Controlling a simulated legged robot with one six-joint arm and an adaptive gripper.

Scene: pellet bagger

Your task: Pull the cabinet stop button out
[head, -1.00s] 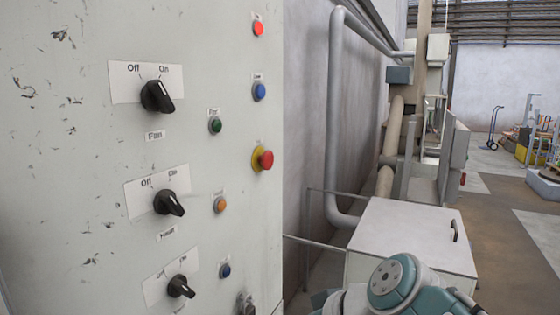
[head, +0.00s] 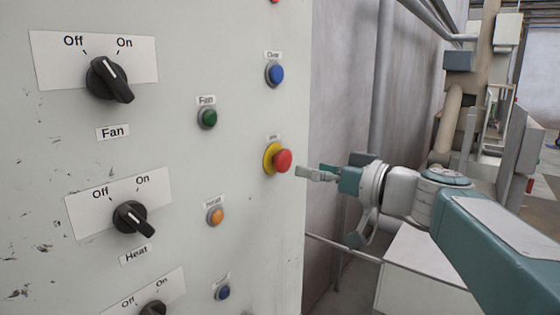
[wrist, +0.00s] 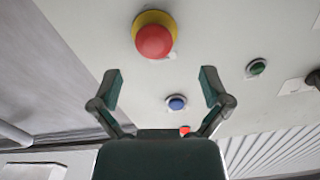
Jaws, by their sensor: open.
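The stop button is a red mushroom head (head: 283,161) on a yellow collar (head: 270,158), on the right part of the pale cabinet front (head: 60,250). In the wrist view the red head (wrist: 154,41) shows at the top, beyond my fingertips. My gripper (head: 308,172) is open and empty, just right of the button and apart from it. In the wrist view my gripper (wrist: 160,80) has both fingers spread wide with nothing between them.
A blue button (head: 275,73) sits above the stop button. A green button (head: 207,117) and an orange one (head: 215,215) lie to its left. Black rotary knobs (head: 110,80) stand further left. A pale box (head: 415,265) stands below my arm.

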